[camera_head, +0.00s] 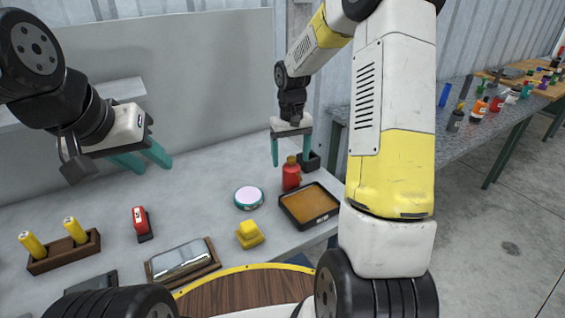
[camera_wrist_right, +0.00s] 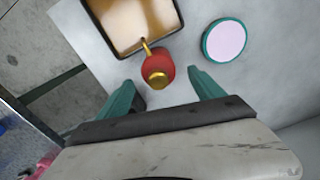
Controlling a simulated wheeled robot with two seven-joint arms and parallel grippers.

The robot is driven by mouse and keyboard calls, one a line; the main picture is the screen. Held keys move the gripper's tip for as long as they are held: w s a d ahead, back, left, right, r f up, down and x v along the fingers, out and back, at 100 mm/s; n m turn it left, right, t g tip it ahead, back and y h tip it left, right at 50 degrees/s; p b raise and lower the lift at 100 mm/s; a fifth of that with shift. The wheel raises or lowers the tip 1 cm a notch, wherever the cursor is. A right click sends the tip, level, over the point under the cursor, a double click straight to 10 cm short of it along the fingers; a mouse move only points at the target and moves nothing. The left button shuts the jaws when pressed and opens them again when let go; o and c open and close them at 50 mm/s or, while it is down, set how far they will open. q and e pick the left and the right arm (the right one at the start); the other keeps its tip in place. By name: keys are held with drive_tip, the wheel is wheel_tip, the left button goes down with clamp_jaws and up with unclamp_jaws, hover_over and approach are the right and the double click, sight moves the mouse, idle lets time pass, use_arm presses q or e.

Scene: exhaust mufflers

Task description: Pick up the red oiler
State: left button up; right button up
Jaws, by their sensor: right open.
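The red oiler (camera_head: 291,177) stands upright on the grey table, with a brass-coloured top. My right gripper (camera_head: 291,160) is open above and around its top in the head view, fingers pointing down. In the right wrist view the oiler (camera_wrist_right: 157,72) shows from above, just ahead of the gap between the teal fingertips (camera_wrist_right: 160,82). I see no clear contact between the fingers and the oiler. My left gripper (camera_head: 150,163) is at the left above the table, its teal fingers spread apart with nothing between them.
A dark tray with an orange-brown inside (camera_head: 310,205) lies right beside the oiler.

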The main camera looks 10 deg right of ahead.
sight(291, 173)
drive_tip(key=f, duration=0.7)
drive_tip(key=shift+s+d, duration=0.1)
drive_tip(key=shift+s, duration=0.1)
clamp_jaws()
drive_tip(key=shift+r, duration=0.15)
